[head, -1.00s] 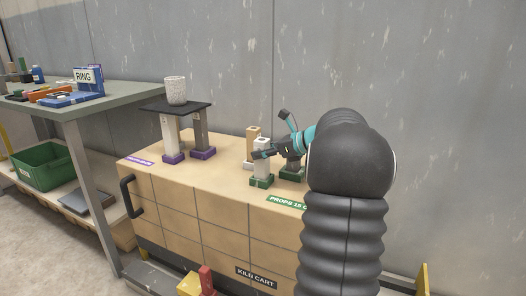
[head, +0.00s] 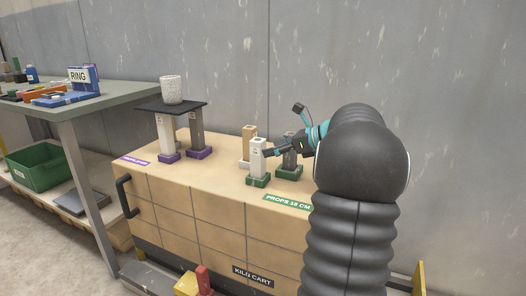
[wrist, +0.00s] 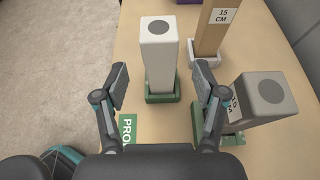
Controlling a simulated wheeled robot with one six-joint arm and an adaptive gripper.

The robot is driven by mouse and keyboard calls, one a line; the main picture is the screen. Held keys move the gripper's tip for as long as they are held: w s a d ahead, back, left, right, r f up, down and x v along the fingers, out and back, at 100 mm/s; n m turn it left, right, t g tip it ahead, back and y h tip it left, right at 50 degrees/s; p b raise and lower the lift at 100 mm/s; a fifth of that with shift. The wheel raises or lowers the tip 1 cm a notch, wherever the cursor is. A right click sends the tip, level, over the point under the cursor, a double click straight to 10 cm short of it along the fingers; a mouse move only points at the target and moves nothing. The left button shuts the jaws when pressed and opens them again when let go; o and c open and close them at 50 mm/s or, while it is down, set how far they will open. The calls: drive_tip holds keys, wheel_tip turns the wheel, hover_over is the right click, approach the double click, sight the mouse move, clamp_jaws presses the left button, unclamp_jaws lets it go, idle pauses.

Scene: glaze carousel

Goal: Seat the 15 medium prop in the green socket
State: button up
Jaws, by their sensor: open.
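A white square prop (head: 258,154) stands upright in a green socket (head: 257,180) on the cart top. In the wrist view the white prop (wrist: 160,60) rises from its green socket (wrist: 160,98), ahead of and between the spread fingers of my gripper (wrist: 162,84), apart from both. My gripper (head: 283,131) is open and empty, just right of the white prop in the head view. A grey prop (wrist: 262,98) stands in another green socket (wrist: 233,137) at right. A tan prop (wrist: 213,32) marked 15 CM stands behind in a white socket (wrist: 206,56). No label shows on the white prop.
The kiln cart (head: 170,215) carries a green PROPS 15 CM label (head: 288,202). At its left, two props in purple sockets (head: 169,156) bear a black shelf (head: 172,107) with a white cup (head: 171,89). A side table (head: 75,107) stands further left. The cart's middle is clear.

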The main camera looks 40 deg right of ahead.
drive_tip(key=v, duration=0.6)
drive_tip(key=shift+s, duration=0.15)
drive_tip(key=shift+d, duration=0.1)
